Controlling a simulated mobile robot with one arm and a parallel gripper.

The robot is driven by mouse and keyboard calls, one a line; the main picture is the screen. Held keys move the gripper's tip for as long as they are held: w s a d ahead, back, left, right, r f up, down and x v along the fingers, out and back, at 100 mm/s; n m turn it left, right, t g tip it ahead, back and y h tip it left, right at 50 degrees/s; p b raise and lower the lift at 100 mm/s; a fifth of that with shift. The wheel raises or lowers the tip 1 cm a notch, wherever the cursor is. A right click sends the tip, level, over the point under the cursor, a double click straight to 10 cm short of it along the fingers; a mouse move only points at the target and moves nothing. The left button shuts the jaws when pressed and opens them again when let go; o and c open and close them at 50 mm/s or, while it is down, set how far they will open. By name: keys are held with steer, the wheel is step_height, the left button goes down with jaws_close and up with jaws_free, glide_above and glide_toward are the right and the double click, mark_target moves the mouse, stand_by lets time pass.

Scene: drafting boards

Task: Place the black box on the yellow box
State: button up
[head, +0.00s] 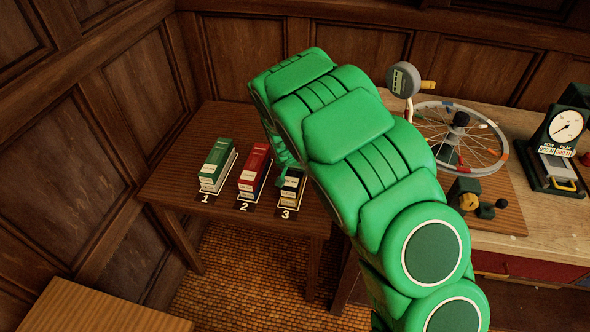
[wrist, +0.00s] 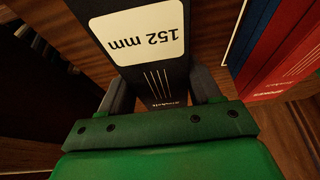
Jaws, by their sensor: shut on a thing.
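The black box (wrist: 155,78) stands between the two fingers of my gripper (wrist: 162,92) in the wrist view, with a white "152 mm" label on its face. The gripper is shut on it. In the head view the black box (head: 291,185) is at the spot marked 3 on the small wooden table, at the right end of a row. My green arm comes down beside it and covers part of it, and the fingers are hidden there.
A green box (head: 217,164) stands at mark 1 and a red box (head: 253,171) at mark 2, close left of the black box. A workbench (head: 535,232) at right holds a wheel (head: 460,140) and a dial gauge (head: 565,128). Panelled walls stand behind.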

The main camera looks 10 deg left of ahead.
steer(key=shift+f, duration=0.25)
steer(key=o, duration=1.2)
steer(key=shift+r, duration=0.15)
steer(key=shift+v, duration=6.05)
steer(key=shift+s, duration=0.1)
